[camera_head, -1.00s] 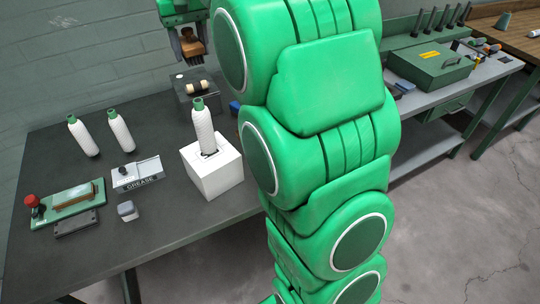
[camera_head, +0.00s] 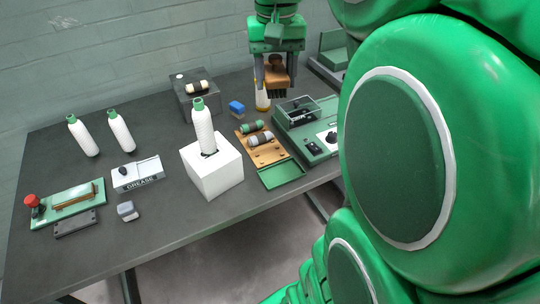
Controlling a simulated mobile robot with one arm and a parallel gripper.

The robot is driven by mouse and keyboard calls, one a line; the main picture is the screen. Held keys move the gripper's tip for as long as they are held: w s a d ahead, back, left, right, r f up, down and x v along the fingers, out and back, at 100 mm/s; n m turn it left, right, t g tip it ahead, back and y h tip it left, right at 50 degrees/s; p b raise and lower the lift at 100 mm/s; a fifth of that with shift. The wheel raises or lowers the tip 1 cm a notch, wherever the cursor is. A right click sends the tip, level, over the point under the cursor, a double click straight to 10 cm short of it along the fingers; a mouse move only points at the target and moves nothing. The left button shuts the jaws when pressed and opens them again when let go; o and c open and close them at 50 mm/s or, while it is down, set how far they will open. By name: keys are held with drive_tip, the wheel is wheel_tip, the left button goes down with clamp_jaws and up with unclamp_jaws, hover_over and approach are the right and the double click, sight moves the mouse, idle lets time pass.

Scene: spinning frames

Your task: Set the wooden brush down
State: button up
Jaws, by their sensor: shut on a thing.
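The wooden brush (camera_head: 277,76) has a brown wooden back with a knob on top and dark bristles pointing down. My gripper (camera_head: 274,72) points down and is shut on the brush. It holds the brush above the back right part of the dark table (camera_head: 150,225). Behind and below the brush is a white and yellow item (camera_head: 262,98), partly hidden. I cannot tell the exact height of the bristles over the table.
A green machine with a clear lid (camera_head: 304,125) stands in front of the brush.

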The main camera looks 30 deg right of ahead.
drive_tip(key=s, duration=0.2)
drive_tip(key=shift+s+d+f+m, duration=0.3)
drive_tip(key=shift+s+d, duration=0.1)
wheel_tip(320, 180, down, 18)
drive_tip(key=w+d+f, duration=0.1)
drive_tip(key=w+f, duration=0.2)
drive_tip(key=w, duration=0.1)
drive_tip(key=w+d+f, duration=0.1)
drive_tip(key=w+f, duration=0.2)
drive_tip(key=w, duration=0.2)
drive_tip(key=w+d+f, duration=0.1)
drive_tip(key=w+f, duration=0.2)
drive_tip(key=w, duration=0.1)
drive_tip(key=shift+w+d+f, duration=0.15)
drive_tip(key=shift+d, duration=0.15)
drive_tip(key=shift+w+f, duration=0.2)
drive_tip(key=shift+f, duration=0.1)
drive_tip(key=shift+d+f, duration=0.1)
drive_tip(key=shift+f, duration=1.45)
drive_tip(key=shift+f, duration=0.25)
drive_tip(key=o, duration=1.1)
drive_tip(key=shift+c, duration=0.2)
